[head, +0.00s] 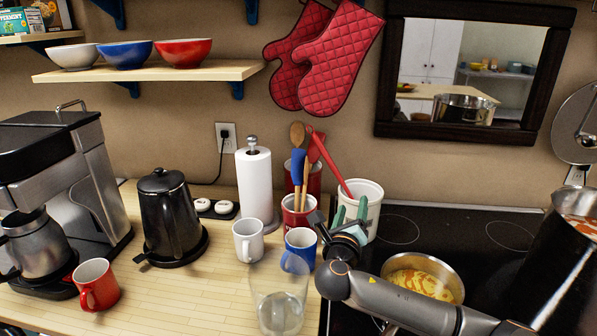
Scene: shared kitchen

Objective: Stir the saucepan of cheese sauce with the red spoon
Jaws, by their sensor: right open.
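A long red utensil (331,165), which looks like the red spoon, leans left out of a white crock (372,192); its lower end is hidden in the crock. The saucepan (459,283) sits on the black cooktop, with yellow sauce (424,279) inside; my right arm covers part of its front. My right gripper (351,208) is in front of the white crock, below the red utensil. Its teal fingers are apart, with nothing visibly held between them. My left gripper is out of view.
A red canister (298,214) holds wooden utensils left of my gripper. A blue mug (300,242), a white mug (248,241) and a clear glass (279,307) stand close by. A large pot (562,262) is at the right. Open counter lies at front left.

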